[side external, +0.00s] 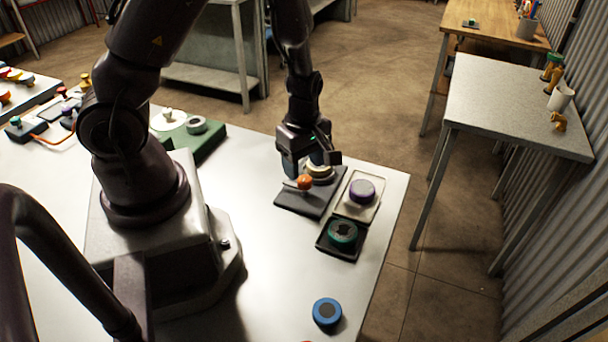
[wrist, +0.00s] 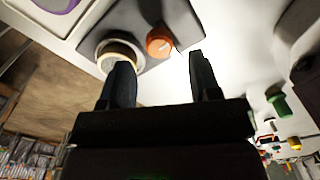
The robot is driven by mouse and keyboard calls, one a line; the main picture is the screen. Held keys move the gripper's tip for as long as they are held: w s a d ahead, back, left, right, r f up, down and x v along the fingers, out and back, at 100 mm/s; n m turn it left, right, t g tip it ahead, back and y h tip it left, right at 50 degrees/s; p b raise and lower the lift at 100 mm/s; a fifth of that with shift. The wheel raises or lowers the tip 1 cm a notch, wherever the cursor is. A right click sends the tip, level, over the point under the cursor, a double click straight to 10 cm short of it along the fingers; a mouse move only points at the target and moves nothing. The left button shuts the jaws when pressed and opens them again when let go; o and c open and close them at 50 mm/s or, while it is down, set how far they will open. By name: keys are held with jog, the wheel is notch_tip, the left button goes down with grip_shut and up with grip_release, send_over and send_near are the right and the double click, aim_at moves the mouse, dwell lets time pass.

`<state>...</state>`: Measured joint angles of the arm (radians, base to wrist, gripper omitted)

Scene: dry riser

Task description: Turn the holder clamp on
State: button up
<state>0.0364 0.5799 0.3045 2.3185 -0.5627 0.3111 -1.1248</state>
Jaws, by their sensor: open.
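The holder clamp appears to be the dark flat plate (side external: 292,200) near the table's right end, with an orange knob (side external: 304,182) and a round pale-rimmed holder (side external: 321,172) on it. A thin pale lever seems to stick out from the knob. In the wrist view the orange knob (wrist: 160,41) and the round holder (wrist: 112,50) sit on the dark plate (wrist: 180,22). My gripper (side external: 311,163) is open and empty, just above the plate, partly covering the holder. In the wrist view its fingertips (wrist: 160,64) lie either side of the knob in the picture; I see no contact.
Beside the plate are a purple round part (side external: 362,191) on a pale tray and a green round part (side external: 342,233) on a dark tray. A blue disc (side external: 326,312) lies near the front. Bare table lies left of the plate.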

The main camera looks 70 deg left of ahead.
aim_at(305, 178)
jog(key=shift+f, duration=1.85)
jog(key=c, duration=0.9)
jog(key=m, duration=0.4)
jog(key=shift+m, duration=0.3)
jog(key=m, duration=0.4)
jog(key=shift+w, duration=0.1)
jog(key=m, duration=0.5)
jog(key=shift+d+m, duration=0.1)
jog(key=shift+m, duration=2.1)
